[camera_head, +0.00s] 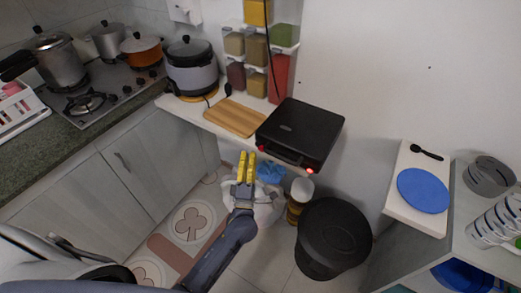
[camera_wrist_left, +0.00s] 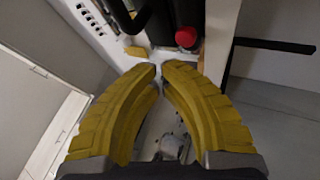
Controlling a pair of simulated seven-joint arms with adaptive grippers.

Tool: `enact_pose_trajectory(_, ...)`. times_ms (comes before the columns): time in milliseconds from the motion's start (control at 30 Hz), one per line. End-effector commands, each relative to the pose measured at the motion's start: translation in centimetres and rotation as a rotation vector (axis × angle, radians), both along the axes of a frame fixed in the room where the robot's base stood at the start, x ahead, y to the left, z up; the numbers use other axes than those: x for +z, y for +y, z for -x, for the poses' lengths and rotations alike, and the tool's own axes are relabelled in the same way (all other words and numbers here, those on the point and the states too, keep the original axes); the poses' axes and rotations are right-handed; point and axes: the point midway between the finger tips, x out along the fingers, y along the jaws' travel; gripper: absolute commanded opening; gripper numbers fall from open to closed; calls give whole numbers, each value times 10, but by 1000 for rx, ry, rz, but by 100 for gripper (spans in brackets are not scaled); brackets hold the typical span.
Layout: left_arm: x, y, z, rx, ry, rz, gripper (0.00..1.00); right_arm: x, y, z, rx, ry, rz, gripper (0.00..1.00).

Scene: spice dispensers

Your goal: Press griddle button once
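The black griddle (camera_head: 300,130) sits lid down on the white shelf, with a dark handle along its front. My left gripper (camera_head: 247,155), with yellow fingers, is in front of and left of the griddle, apart from the buttons. Its fingertips (camera_wrist_left: 160,67) are almost together, with nothing between them. My right gripper is not in view.
A wooden board (camera_head: 235,117) and a rice cooker (camera_head: 191,66) stand left of the griddle. Spice dispensers (camera_head: 257,50) hang on the wall behind. Below are a black bin (camera_head: 333,238) and a jar (camera_head: 299,198). A blue plate (camera_head: 423,190) lies on the right shelf.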

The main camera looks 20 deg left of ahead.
Motion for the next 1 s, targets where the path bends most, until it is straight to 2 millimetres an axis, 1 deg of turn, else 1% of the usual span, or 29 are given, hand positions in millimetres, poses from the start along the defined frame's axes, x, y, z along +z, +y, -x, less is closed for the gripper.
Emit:
enact_pose_trajectory(200, 0, 5, 18, 0, 0, 0, 0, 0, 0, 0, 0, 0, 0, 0)
enact_pose_trajectory(400, 0, 9, 31, 0, 0, 0, 0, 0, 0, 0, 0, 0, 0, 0)
enact_pose_trajectory(600, 1, 10, 34, 0, -1, 0, 0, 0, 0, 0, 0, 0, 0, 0)
enact_pose_trajectory(1000, 1, 10, 34, 0, -1, 0, 0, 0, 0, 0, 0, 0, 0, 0)
